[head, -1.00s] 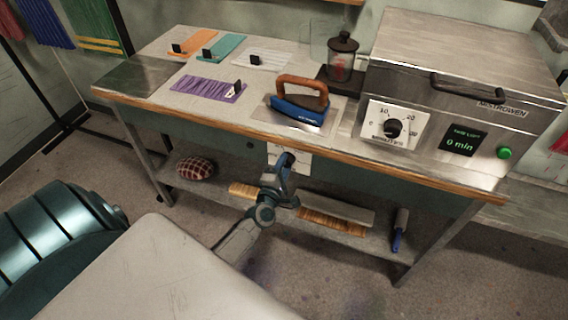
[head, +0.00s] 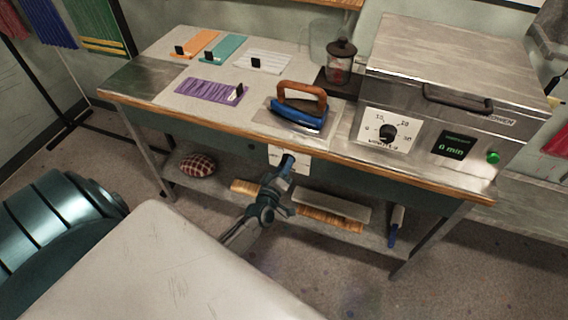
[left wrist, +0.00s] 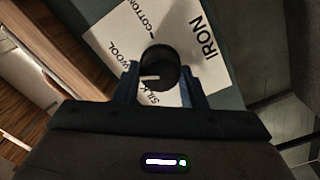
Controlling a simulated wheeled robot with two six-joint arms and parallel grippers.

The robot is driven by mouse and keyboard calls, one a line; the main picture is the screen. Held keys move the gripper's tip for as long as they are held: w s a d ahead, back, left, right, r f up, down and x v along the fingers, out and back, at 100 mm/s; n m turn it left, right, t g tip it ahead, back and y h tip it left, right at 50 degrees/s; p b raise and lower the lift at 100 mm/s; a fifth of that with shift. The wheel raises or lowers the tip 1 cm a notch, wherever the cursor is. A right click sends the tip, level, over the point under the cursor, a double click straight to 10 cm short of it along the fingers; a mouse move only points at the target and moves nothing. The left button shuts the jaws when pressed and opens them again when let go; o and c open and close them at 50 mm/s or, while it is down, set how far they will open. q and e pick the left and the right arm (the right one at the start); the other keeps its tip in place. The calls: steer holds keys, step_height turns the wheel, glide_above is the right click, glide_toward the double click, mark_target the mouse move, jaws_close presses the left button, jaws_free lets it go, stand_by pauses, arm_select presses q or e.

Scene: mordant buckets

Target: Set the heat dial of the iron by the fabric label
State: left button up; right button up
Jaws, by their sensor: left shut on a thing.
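The iron (head: 302,122), blue with a brown handle, sits on a plate on the bench top. Its heat dial (left wrist: 159,66) is a black knob with a white pointer on a white panel (head: 301,165) on the bench front. The panel also shows in the left wrist view (left wrist: 205,67), reading IRON, COTTON, WOOL and SILK. The pointer faces left, roughly between WOOL and SILK. My left gripper (head: 286,164) is shut on the dial, one finger on each side. Purple fabric (head: 205,89) lies left of the iron, with a small black tag (head: 239,91), unreadable here. My right gripper is out of view.
Orange (head: 198,43), teal (head: 225,47) and white (head: 272,63) strips with black tags lie at the back. A steel oven (head: 455,70) with its own dial (head: 388,133) stands right. A lidded jar (head: 340,63) stands behind the iron. The lower shelf holds a checked cushion (head: 198,165).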

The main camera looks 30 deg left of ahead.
arm_select(q)
steer(key=shift+m+p, duration=0.3)
steer(key=shift+m, duration=0.3)
steer(key=shift+f, duration=0.1)
steer(key=o, duration=1)
steer(key=b+v, duration=0.1)
steer(key=v, duration=1)
steer(key=shift+w, duration=0.1)
